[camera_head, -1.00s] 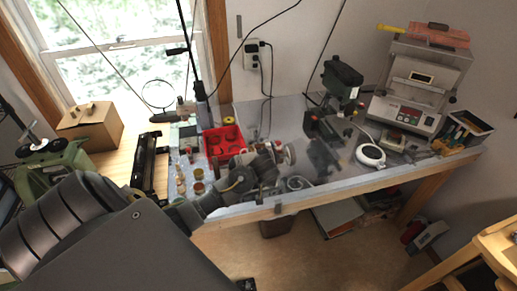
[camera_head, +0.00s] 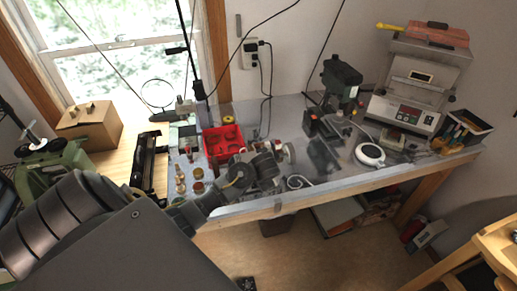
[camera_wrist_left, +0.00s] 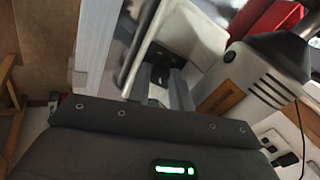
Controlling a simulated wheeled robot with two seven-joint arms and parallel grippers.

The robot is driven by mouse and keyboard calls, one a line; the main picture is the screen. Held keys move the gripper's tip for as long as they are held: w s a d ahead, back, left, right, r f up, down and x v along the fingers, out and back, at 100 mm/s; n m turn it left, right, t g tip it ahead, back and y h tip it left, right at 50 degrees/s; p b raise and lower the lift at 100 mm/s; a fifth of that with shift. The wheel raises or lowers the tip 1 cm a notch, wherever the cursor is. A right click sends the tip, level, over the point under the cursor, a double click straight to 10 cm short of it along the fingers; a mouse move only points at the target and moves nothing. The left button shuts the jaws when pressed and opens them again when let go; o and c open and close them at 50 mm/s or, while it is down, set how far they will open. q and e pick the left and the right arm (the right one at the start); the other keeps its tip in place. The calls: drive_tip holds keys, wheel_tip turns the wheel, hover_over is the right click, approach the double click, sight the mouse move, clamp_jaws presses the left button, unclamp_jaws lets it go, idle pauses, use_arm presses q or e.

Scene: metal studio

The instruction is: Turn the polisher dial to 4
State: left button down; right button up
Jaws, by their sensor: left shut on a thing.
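The polisher appears to be the grey machine with a pale round wheel (camera_head: 289,153) near the front edge of the bench, partly hidden by my left arm in the head view. In the left wrist view its pale grey housing (camera_wrist_left: 192,35) lies just beyond my fingers. My left gripper (camera_wrist_left: 165,84) has its two dark fingers close together against the front of this housing, shut on a small part there. That part, likely the dial, is hidden between the fingers, and its numbers cannot be read. My left gripper is also low beside the machine in the head view (camera_head: 272,170). My right gripper is not in view.
A red tray (camera_head: 222,139) and several small jars (camera_head: 197,187) stand left of my gripper. A drill press (camera_head: 341,82), a white round device (camera_head: 369,154) and a large control unit (camera_head: 405,114) stand to the right. The bench edge (camera_head: 330,190) runs close in front.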

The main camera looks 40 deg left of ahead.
use_arm(q)
drive_tip(key=shift+s+f+m, duration=0.15)
drive_tip(key=shift+f+m, duration=0.05)
drive_tip(key=shift+m, duration=0.1)
drive_tip(key=c, duration=1.7)
unclamp_jaws()
drive_tip(key=shift+o, duration=0.8)
drive_tip(key=shift+r, duration=0.1)
